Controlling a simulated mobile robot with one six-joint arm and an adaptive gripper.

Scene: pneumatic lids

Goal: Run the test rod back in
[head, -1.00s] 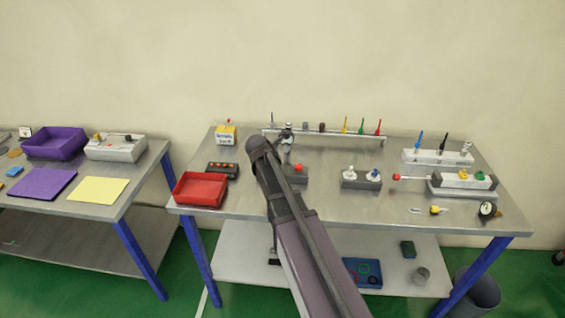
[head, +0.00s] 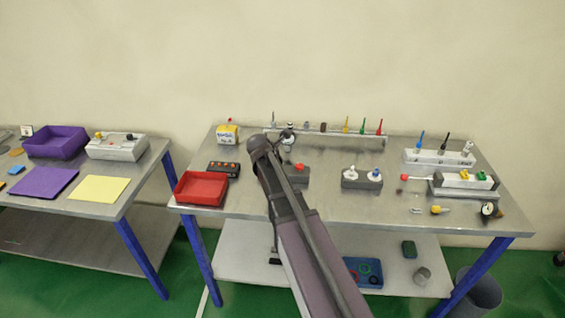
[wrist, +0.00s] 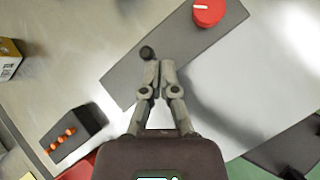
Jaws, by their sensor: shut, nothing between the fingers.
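My gripper (wrist: 159,64) is shut and empty. It is over a grey block (wrist: 188,45) that carries a red dial (wrist: 208,12) with a white mark and a black ball knob (wrist: 147,53). The knob is right at the left fingertip; I cannot tell whether they touch. In the head view my arm hides the block's left part, and the red dial (head: 300,168) shows beside it.
A red bin (head: 201,190) and a black box with orange buttons (head: 223,168) are left of my arm. A grey block with two white-based knobs (head: 362,180) stands to the right. A rack of coloured tools (head: 335,138) runs along the back. The front middle is clear.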

